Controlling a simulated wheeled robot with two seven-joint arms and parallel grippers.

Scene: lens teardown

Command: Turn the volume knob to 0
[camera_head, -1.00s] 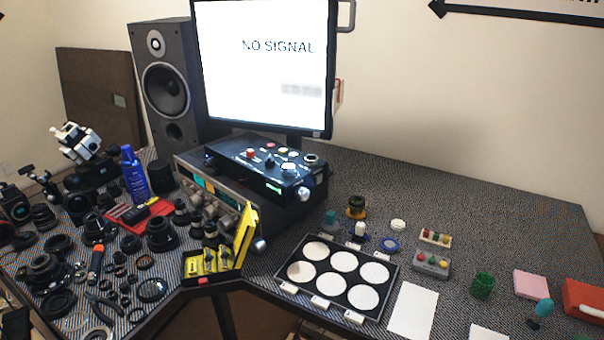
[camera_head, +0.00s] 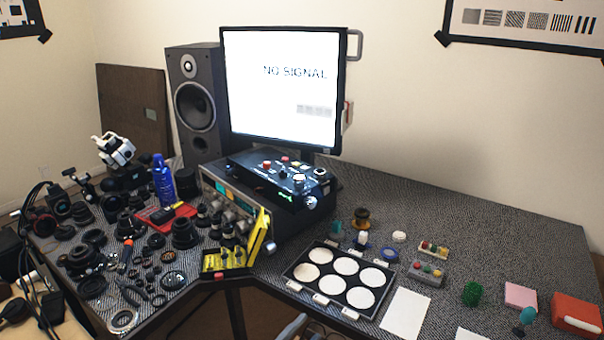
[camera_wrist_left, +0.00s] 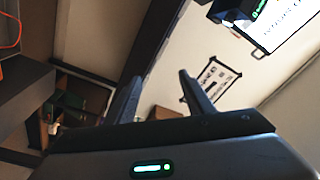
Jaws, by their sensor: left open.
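A stereo receiver (camera_head: 208,188) with a row of knobs on its front stands below the monitor. A large silver knob (camera_head: 270,247) sits at the right end of its front. Another silver knob (camera_head: 311,202) is on the black control box (camera_head: 262,172) on top of the receiver. I cannot read labels or a pointer, so I cannot tell which is the volume knob or its setting. My left gripper (camera_wrist_left: 157,78) shows in the left wrist view with its two dark fingers apart and nothing between them, away from the knobs. I cannot make out my right gripper.
A yellow case (camera_head: 226,262) stands open close in front of the receiver. Loose lens parts crowd the left of the desk, with a blue bottle (camera_head: 163,183) among them. A black tray of white discs (camera_head: 291,273) lies to the right. The desk's back right is clear.

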